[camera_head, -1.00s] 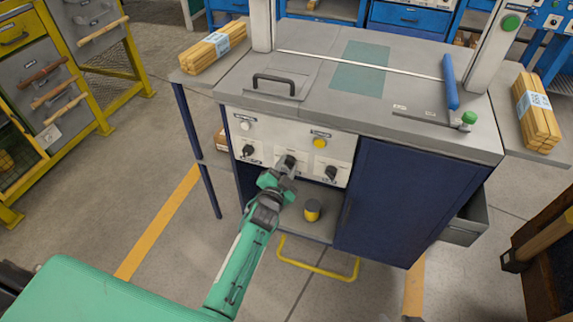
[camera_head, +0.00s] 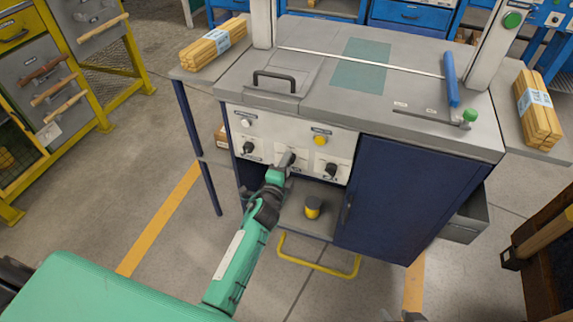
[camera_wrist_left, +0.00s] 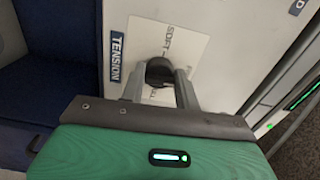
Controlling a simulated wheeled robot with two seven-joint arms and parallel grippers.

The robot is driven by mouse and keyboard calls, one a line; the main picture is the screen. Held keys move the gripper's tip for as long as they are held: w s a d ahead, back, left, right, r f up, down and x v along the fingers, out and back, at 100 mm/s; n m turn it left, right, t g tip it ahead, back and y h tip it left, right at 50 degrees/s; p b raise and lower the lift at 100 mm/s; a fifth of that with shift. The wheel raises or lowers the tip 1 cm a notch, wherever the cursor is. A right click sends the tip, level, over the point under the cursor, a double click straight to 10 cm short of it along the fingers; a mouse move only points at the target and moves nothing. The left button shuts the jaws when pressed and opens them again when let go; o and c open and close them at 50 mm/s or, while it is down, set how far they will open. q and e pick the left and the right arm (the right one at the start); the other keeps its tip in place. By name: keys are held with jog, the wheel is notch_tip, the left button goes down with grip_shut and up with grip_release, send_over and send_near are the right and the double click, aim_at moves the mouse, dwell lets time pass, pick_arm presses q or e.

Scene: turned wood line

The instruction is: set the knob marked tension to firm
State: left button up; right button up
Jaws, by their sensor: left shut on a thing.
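The tension knob (camera_wrist_left: 160,72) is dark and round, on a pale plate beside the TENSION label (camera_wrist_left: 117,56). The word SOFT (camera_wrist_left: 168,40) shows near it; the other marks are mostly hidden by my gripper. My left gripper (camera_wrist_left: 160,82) is shut on the knob, one grey finger on each side. In the head view my left gripper (camera_head: 288,160) is at the middle of the cabinet's control panel (camera_head: 311,165) and covers the knob. I cannot tell where its pointer stands. Small dark parts, perhaps my right gripper (camera_head: 404,315), show at the bottom edge.
Dark knobs stand to the left (camera_head: 248,147) and right (camera_head: 331,170) of it. Above are a white button (camera_head: 246,123) and a yellow button (camera_head: 320,141). A yellow-topped cylinder (camera_head: 312,207) stands on the shelf below. A yellow rail (camera_head: 318,270) juts out low in front.

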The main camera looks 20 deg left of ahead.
jog(key=shift+s+a+f, duration=0.1)
jog(key=shift+a+f, duration=0.05)
jog(key=shift+f, duration=0.05)
pick_arm(q)
jog(key=shift+m, duration=0.3)
pick_arm(e)
jog(key=shift+s+f, duration=0.15)
pick_arm(q)
jog(key=o, duration=0.9)
jog(key=shift+o, duration=0.4)
pick_arm(e)
jog(key=shift+w+r, duration=0.25)
jog(key=shift+r, duration=0.1)
jog(key=shift+w, duration=0.1)
pick_arm(q)
jog(key=s, duration=1.4)
jog(key=shift+a+p, duration=0.25)
jog(key=shift+p, duration=0.1)
pick_arm(e)
jog(key=shift+s+d+g+h, duration=0.3)
jog(key=shift+s+d+g, duration=0.2)
jog(key=shift+s+d, duration=0.2)
pick_arm(q)
jog(key=shift+w, duration=0.1)
pick_arm(e)
jog(key=shift+w, duration=0.1)
